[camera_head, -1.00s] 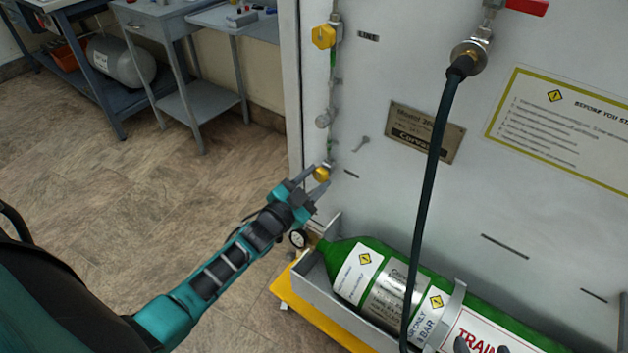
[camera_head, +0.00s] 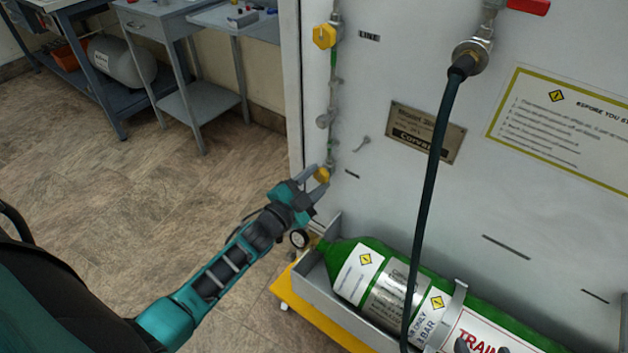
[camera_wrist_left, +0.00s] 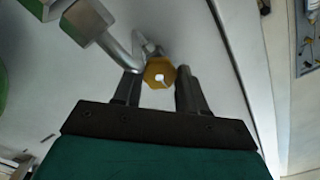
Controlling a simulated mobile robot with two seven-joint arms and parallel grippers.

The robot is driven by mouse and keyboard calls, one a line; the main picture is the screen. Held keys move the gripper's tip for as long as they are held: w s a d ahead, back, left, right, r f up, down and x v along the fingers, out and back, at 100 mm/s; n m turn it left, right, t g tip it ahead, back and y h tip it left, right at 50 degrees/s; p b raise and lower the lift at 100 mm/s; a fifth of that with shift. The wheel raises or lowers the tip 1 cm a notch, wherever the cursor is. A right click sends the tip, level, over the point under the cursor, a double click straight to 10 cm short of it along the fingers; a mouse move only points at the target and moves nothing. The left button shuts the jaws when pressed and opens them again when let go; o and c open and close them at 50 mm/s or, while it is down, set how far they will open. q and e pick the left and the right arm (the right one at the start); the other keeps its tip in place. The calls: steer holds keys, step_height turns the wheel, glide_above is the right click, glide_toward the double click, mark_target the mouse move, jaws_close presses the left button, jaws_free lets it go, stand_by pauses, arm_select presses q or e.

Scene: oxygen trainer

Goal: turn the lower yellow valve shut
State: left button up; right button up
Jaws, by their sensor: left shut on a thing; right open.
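The lower yellow valve (camera_head: 322,174) is a small knob on the thin pipe at the left edge of the grey panel. My left gripper (camera_head: 316,180) is shut on it. In the left wrist view the yellow knob (camera_wrist_left: 160,73) sits between the two dark fingers (camera_wrist_left: 158,88), with its pale centre facing the camera. Part of the knob is hidden by a finger in the head view. My right gripper (camera_head: 482,347) shows only as dark fingertips at the bottom edge, in front of the green cylinder; they are apart.
An upper yellow valve (camera_head: 324,37) is higher on the same pipe. A green cylinder (camera_head: 345,253) lies in a grey cradle below, with a small gauge (camera_head: 299,238) near its neck. A black hose (camera_head: 433,180) hangs across the panel. Open floor (camera_head: 130,210) is at left.

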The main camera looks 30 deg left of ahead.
arm_select(q)
steer(key=o, duration=1.1)
steer(key=shift+c, duration=0.2)
steer(key=shift+s, duration=0.1)
steer(key=s+a+p, duration=0.1)
steer(key=s+p, duration=0.1)
steer(key=s, duration=1)
steer(key=shift+s+a, duration=0.35)
steer(key=shift+a, duration=0.05)
